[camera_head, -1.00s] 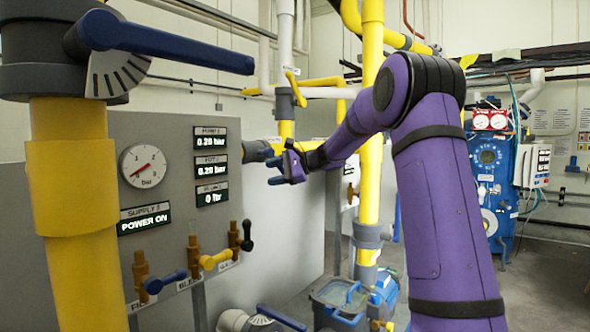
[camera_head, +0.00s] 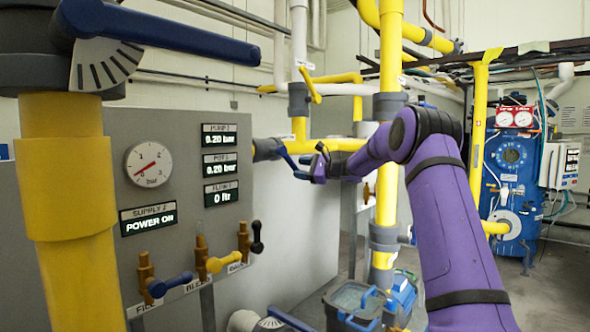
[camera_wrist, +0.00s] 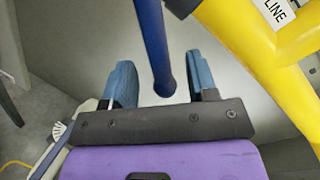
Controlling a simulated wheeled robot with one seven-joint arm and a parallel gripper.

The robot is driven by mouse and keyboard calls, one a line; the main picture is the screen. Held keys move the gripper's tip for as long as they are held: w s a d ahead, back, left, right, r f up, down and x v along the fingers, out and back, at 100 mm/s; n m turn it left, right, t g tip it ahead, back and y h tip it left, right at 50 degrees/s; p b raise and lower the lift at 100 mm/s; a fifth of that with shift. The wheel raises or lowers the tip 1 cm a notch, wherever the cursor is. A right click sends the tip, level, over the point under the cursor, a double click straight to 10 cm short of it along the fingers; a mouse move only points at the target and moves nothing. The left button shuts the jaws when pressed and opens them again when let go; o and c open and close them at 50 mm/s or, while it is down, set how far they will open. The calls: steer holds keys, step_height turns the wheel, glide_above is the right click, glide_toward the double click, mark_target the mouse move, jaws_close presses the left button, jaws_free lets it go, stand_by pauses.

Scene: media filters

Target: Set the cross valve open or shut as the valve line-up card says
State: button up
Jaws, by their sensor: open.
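My gripper (camera_head: 306,170) is open beside a grey valve (camera_head: 267,149) with a blue lever (camera_head: 287,156) on a yellow pipe. In the wrist view, the rounded end of a blue lever (camera_wrist: 162,78) reaches between the two blue-grey fingertips (camera_wrist: 160,82). The fingers stand apart on either side of it, and I see no grip on it. Another valve, with a yellow lever (camera_head: 311,86), sits above on a vertical pipe. I cannot tell from labels which one is the cross valve. I make out no readable line-up card.
A large blue-lever valve (camera_head: 155,30) on a thick yellow pipe fills the near left. A grey panel (camera_head: 120,285) carries a gauge, displays and small taps. A yellow vertical pipe (camera_head: 385,200) stands beside my arm. A blue-lidded bin (camera_head: 355,300) is on the floor below.

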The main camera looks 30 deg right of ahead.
mark_target(297, 168)
steer(key=shift+x, duration=1.5)
jaws_close()
steer(key=shift+s+a+f, duration=0.1)
steer(key=shift+a, duration=0.05)
steer(key=s+a+f+m+t, duration=0.2)
steer(key=a+m, duration=0.4)
steer(key=m, duration=0.4)
steer(key=shift+f+t, duration=0.35)
steer(key=shift+t, duration=0.05)
steer(key=shift+s, duration=0.1)
